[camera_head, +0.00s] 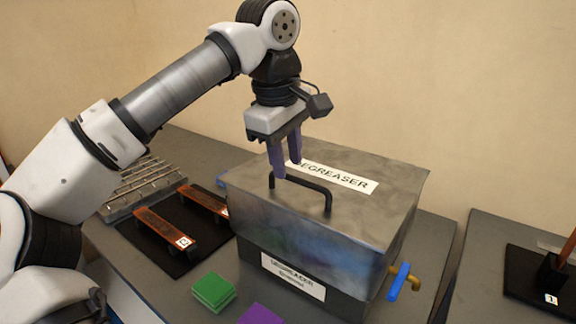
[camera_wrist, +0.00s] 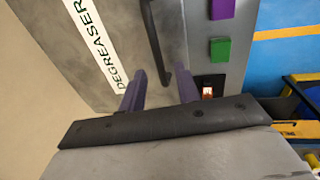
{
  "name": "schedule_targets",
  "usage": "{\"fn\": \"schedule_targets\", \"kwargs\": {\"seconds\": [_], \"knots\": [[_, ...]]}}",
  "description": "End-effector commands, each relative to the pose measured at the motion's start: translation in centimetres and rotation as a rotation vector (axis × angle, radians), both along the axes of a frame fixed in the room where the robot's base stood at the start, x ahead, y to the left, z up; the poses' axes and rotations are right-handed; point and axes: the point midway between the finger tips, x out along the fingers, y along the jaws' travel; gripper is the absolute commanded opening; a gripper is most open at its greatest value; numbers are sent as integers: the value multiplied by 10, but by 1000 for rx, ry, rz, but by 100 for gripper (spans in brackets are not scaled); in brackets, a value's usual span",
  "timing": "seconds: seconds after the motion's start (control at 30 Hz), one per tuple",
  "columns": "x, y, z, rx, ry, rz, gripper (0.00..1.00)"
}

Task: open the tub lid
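The tub is a grey metal box with a closed lid (camera_head: 340,165) that carries a white DEGREASER label, also seen in the wrist view (camera_wrist: 112,60). A dark bar handle (camera_head: 310,187) stands on the lid. My gripper (camera_head: 287,170) is over the lid at the handle's left end, its purple fingers pointing down. In the wrist view the fingers (camera_wrist: 160,70) are apart with nothing held between them. The handle (camera_wrist: 155,42) lies lengthwise in line with the gap between them. I cannot tell whether the fingertips are level with the handle or above it.
A blue-handled brass tap (camera_head: 399,282) sticks out at the tub's right. Green pads (camera_head: 213,290) and a purple pad (camera_head: 262,315) lie in front. A black tray (camera_head: 165,245) with copper bars and a metal rack (camera_head: 145,187) are to the left. The wall is close behind.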

Motion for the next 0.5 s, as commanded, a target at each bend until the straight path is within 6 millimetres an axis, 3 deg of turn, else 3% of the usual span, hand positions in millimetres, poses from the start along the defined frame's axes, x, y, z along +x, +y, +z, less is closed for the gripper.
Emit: {"fn": "schedule_targets", "kwargs": {"seconds": [0.2, 0.5], "knots": [[3, -2, -18, 0, 0, -1, 32], [3, -2, -19, -1, -1, 0, 32]]}}
